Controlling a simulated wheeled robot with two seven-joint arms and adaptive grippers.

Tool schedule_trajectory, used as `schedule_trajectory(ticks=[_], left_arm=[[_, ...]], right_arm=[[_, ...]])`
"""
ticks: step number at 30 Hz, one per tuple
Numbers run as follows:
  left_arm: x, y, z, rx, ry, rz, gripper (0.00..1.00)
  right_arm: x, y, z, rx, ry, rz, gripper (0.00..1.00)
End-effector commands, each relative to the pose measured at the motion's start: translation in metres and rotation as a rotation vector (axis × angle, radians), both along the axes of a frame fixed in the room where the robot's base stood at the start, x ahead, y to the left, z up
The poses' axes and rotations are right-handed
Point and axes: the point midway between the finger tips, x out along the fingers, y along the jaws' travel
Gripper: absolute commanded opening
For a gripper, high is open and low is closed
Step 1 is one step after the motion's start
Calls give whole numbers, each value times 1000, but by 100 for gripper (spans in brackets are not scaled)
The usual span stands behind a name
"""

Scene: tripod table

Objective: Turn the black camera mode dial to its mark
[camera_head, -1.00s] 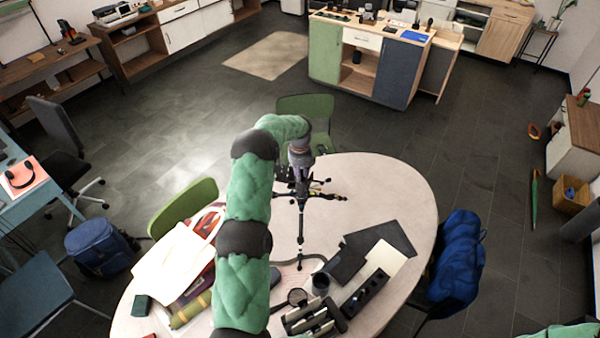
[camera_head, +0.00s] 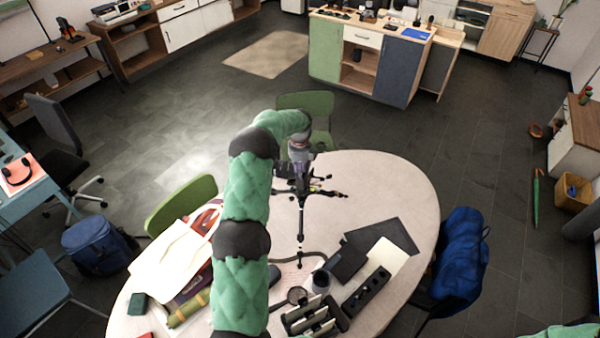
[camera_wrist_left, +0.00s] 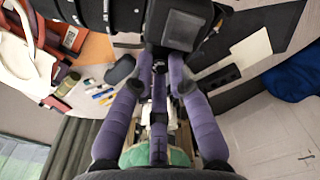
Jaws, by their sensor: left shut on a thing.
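The black camera (camera_wrist_left: 185,22) fills the top middle of the left wrist view, with a grey panel on its body. My left gripper (camera_wrist_left: 160,58), with purple padded fingers, reaches it and is shut at the camera's near edge. The black mode dial is not clearly distinguishable; the fingertips hide what they hold. In the head view my left gripper (camera_head: 298,168) is over the black tripod (camera_head: 301,225), which stands on the round pale table (camera_head: 400,190). My arm partly hides the camera there. My right gripper is not in view.
Left on the table lie pale sheets (camera_head: 172,255) and an olive roll (camera_head: 188,308). At the front are a magnifier (camera_head: 297,295), a dark cup (camera_head: 321,281) and a black tray (camera_head: 315,315). A blue bag (camera_head: 461,258) sits at the right.

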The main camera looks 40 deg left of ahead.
Motion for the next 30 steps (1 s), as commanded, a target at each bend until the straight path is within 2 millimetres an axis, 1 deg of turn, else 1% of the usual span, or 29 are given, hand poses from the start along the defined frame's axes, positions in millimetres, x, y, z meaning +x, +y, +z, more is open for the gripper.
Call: schedule_trajectory(ticks=[2,11,12,23,26,30], left_arm=[[0,-1,-1,-1,0,23,0],[0,-1,1,-1,0,30,0],[0,-1,1,-1,0,29,28],[0,-1,1,-1,1,18,28],[0,-1,1,-1,2,-20,28],[-1,0,4,-1,2,-120,28]], right_arm=[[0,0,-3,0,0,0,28],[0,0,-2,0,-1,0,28],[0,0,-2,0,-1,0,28],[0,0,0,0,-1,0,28],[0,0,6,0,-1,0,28],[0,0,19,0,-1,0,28]])
